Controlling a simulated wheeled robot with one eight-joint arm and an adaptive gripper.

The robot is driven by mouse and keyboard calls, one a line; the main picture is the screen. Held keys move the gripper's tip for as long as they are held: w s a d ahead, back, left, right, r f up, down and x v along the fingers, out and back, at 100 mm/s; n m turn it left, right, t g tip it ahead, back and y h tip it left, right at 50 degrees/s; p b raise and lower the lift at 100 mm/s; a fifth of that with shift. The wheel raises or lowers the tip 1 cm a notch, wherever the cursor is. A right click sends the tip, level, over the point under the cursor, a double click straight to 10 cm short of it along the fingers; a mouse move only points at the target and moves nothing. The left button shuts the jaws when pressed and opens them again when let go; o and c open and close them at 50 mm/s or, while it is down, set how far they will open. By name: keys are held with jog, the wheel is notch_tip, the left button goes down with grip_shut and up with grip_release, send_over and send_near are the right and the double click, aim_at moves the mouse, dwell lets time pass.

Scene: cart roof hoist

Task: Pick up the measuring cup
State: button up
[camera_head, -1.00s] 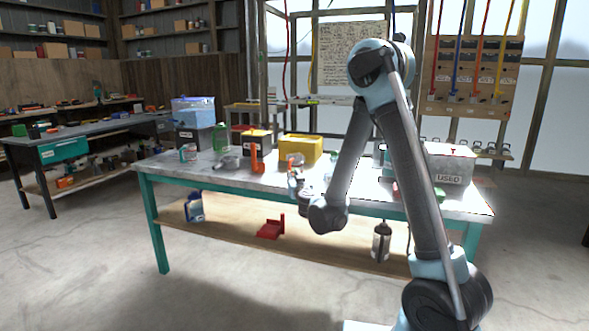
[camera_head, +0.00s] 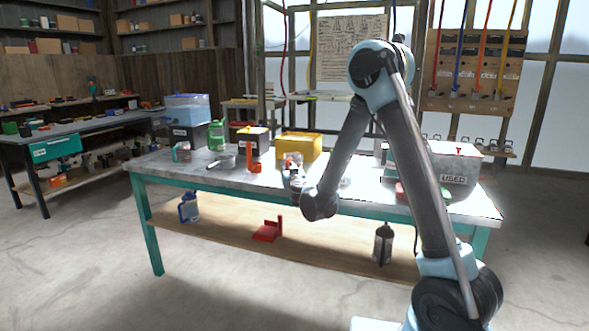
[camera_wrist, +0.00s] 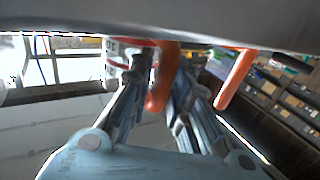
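A whitish cup-like vessel with a red rim and dark markings (camera_wrist: 117,62) shows at the upper left of the wrist view; it may be the measuring cup. An orange handle-like bar (camera_wrist: 160,85) hangs between the fingers of my gripper (camera_wrist: 165,68). The fingers stand apart, and I see no clear grip on the bar. In the head view my gripper (camera_head: 292,168) is over the front of the workbench (camera_head: 210,179), overlapping a small pale and red object. Their contact is too small to tell. A grey handled pan (camera_head: 223,162) stands to the left.
An orange upright tool (camera_head: 252,158) stands left of my gripper; a yellow bin (camera_head: 299,146) is behind. A green jug (camera_head: 216,136) and dark boxes stand at the back left. A grey bin marked USED (camera_head: 454,166) is at the right. A lower shelf (camera_head: 225,238) holds a red object (camera_head: 268,232).

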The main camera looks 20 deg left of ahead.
jog(key=shift+d, duration=0.1)
jog(key=shift+s+a, duration=0.1)
jog(key=shift+a, duration=0.1)
grip_shut()
jog(key=shift+r, duration=0.15)
